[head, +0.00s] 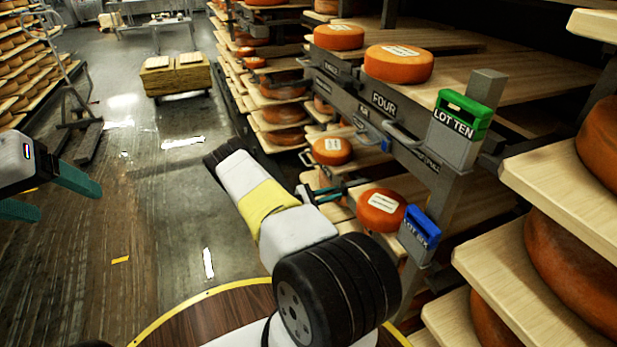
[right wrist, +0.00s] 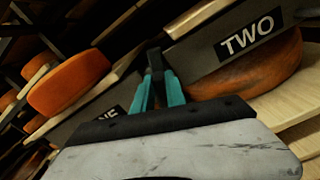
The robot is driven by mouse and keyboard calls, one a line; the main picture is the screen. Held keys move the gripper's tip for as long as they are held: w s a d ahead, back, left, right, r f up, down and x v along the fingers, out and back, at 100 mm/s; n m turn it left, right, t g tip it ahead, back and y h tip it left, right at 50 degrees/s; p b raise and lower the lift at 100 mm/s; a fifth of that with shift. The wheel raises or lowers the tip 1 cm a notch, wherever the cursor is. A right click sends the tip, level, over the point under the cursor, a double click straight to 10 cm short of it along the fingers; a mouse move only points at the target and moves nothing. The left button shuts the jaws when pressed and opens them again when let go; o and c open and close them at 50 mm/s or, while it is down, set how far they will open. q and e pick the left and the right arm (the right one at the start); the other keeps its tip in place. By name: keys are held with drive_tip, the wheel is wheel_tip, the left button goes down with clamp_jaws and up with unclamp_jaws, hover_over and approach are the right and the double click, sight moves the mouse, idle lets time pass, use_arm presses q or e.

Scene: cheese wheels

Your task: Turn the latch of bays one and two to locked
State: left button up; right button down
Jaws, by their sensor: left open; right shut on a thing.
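My right gripper (head: 326,192) is at the lower shelf rail in the head view, partly behind my own arm. In the right wrist view its teal fingers (right wrist: 160,92) are closed on a dark latch handle (right wrist: 154,62). The handle is between the ONE sign (right wrist: 105,113) and the TWO sign (right wrist: 250,36); which bay it belongs to is not clear, nor whether it is locked. My left gripper (head: 52,196) is open and empty at the left edge of the head view, over the floor, far from the rack.
Orange cheese wheels sit on the boards, one (head: 380,210) beside the blue LOT SIX holder (head: 420,228). Above is the FOUR sign (head: 384,103) with a grey handle (head: 405,138), and a green LOT TEN holder (head: 460,115).

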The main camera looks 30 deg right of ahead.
drive_tip(key=m, duration=0.3)
drive_tip(key=shift+s+f+m, duration=0.1)
drive_tip(key=shift+s+m, duration=0.05)
drive_tip(key=shift+m, duration=0.25)
drive_tip(key=m, duration=0.3)
drive_tip(key=shift+s+f+m, duration=0.15)
drive_tip(key=shift+m, duration=0.15)
drive_tip(key=m, duration=0.6)
drive_tip(key=shift+s+f, duration=0.1)
drive_tip(key=shift+f, duration=0.25)
drive_tip(key=shift+m, duration=0.3)
drive_tip(key=c, duration=1.4)
unclamp_jaws()
drive_tip(key=shift+o, duration=0.2)
drive_tip(key=shift+a, duration=0.1)
drive_tip(key=a, duration=0.7)
drive_tip(key=shift+w+a, duration=0.35)
drive_tip(key=shift+w, duration=0.05)
